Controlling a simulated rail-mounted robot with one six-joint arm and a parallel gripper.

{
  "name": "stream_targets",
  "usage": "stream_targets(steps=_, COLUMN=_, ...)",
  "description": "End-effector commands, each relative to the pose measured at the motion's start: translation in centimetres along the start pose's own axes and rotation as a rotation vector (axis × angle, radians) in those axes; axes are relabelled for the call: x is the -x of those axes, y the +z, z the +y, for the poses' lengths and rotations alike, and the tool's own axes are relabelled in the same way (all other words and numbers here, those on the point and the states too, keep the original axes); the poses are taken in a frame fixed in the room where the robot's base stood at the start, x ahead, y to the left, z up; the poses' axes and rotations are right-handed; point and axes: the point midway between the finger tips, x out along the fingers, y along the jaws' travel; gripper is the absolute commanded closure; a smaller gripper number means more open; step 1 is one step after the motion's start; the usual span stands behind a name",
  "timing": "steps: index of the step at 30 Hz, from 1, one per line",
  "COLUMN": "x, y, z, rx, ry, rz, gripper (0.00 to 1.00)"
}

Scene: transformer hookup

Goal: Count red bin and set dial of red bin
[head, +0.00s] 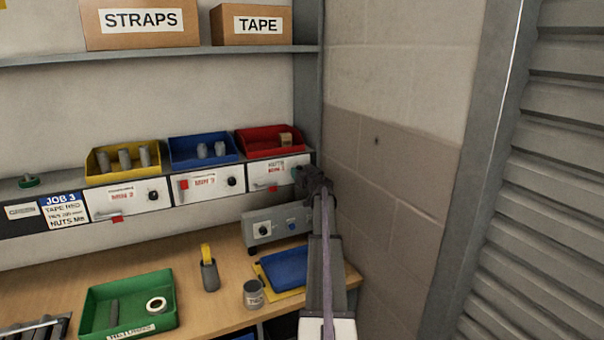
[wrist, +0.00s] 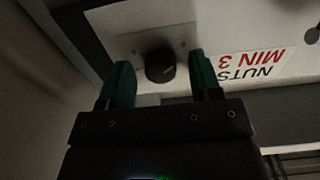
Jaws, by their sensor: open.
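The red bin (head: 262,134) stands at the right end of the shelf. One small tan item (head: 285,139) shows in it; its floor is partly hidden by the front wall. Below is its white panel (head: 262,175) with a red-tipped lever. In the wrist view, the panel's label (wrist: 250,65) reads NUTS MIN 3, upside down. The black dial (wrist: 160,66) has a pale pointer mark. My gripper (wrist: 163,78) is open, one green finger on each side of the dial; I cannot tell whether they touch it. In the head view, my gripper (head: 314,180) hides the dial.
A blue bin (head: 203,150) and a yellow bin (head: 124,158) with grey cylinders stand left of the red bin. The block wall (head: 390,150) is close right of my arm. A grey box with knobs (head: 278,228), a green tray (head: 128,300) and a tin (head: 253,294) are below.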

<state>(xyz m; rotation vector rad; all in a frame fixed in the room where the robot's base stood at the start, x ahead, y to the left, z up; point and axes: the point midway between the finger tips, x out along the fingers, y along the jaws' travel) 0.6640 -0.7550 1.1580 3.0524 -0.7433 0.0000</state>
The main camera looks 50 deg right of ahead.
Motion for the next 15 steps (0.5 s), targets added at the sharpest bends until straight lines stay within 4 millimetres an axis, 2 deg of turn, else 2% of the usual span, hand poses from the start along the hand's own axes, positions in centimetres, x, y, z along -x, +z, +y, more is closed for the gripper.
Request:
stream_targets(steps=2, x=0.03, y=0.0, z=-0.01, rx=0.0, ry=0.0, rz=0.0, gripper=0.45)
stream_targets(steps=15, x=0.05, y=0.0, z=0.0, rx=0.0, ry=0.0, rz=0.0, gripper=0.87)
